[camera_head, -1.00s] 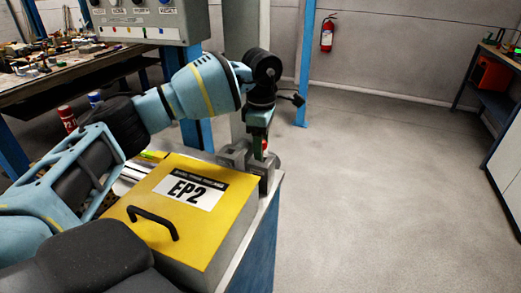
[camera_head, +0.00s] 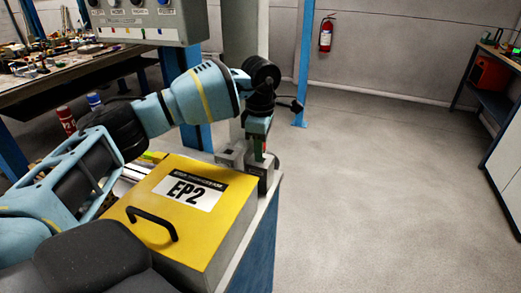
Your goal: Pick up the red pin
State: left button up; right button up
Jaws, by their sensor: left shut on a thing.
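My left arm reaches in from the left, above the yellow box lid. My left gripper (camera_head: 258,147) points down at the far right corner of the bench, just behind the yellow box. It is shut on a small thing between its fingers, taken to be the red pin. The red of the pin is almost wholly hidden by the fingers. Grey blocks (camera_head: 262,170) stand directly below and beside the fingertips; I cannot tell whether the pin still touches them. My right gripper is not in view.
The yellow box (camera_head: 222,220) marked EP2, with a black handle (camera_head: 153,224), fills the bench in front. A grey control panel (camera_head: 150,22) hangs above the arm. A blue post (camera_head: 304,70) stands behind. The floor to the right is clear.

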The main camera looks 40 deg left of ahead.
pick_arm(q)
notch_tip(320, 180, up, 10)
dwell(0.5)
